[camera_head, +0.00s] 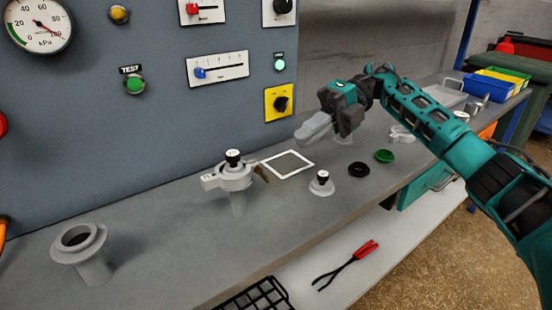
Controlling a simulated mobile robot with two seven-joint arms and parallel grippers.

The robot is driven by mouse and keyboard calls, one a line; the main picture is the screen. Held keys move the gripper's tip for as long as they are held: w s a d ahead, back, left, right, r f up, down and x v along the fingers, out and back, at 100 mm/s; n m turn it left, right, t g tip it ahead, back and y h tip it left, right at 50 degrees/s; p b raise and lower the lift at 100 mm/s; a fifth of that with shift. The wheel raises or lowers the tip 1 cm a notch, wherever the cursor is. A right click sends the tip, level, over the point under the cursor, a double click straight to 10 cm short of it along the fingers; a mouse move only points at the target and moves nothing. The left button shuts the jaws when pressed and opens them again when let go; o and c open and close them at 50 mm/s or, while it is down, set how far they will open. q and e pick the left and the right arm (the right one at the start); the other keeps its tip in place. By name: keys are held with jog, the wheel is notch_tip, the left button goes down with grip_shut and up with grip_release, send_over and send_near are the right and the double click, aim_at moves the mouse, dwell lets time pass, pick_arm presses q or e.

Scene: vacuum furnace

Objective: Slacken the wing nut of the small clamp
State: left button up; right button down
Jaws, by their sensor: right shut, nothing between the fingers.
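My left gripper is not in view.
A white-framed square (288,163) lies right of the clamp. An open pipe flange (79,241) is at left. The control panel (150,110) rises behind. Red-handled pliers (347,264) lie below.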

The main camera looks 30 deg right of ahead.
aim_at(261, 168)
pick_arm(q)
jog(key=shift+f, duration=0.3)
pick_arm(e)
jog(key=x, duration=0.7)
jog(key=shift+a+f, duration=0.15)
jog(key=shift+a, duration=0.15)
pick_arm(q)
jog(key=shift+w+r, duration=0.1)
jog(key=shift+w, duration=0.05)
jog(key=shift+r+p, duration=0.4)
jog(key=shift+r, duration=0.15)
pick_arm(e)
jog(key=shift+a+h, duration=0.1)
jog(key=shift+h, duration=0.2)
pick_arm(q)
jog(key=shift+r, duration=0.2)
